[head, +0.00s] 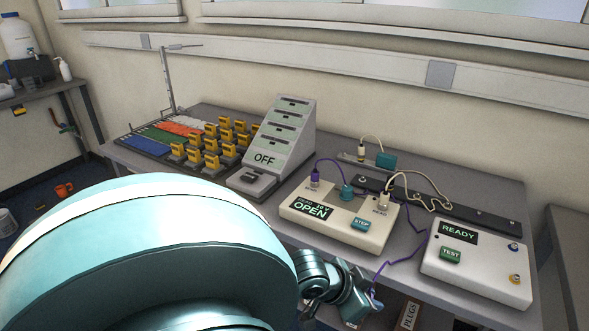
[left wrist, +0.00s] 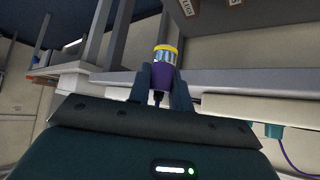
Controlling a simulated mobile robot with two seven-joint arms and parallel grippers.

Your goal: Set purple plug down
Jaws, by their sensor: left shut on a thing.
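My left gripper (head: 362,303) is low in front of the table's front edge, below the OPEN box, in the head view. In the left wrist view its two fingers (left wrist: 161,88) are shut on a purple plug (left wrist: 162,76) with a silver band and a yellow end. The plug points away from the wrist, and I see nothing touching its yellow end. In the head view the held plug is mostly hidden by the gripper; a purple cable (head: 384,265) runs from there up over the table edge. My right gripper is in neither view.
A sloped OFF stand (head: 290,128) and yellow blocks (head: 228,142) are further left. A PLUGS container (head: 408,314) is below the edge.

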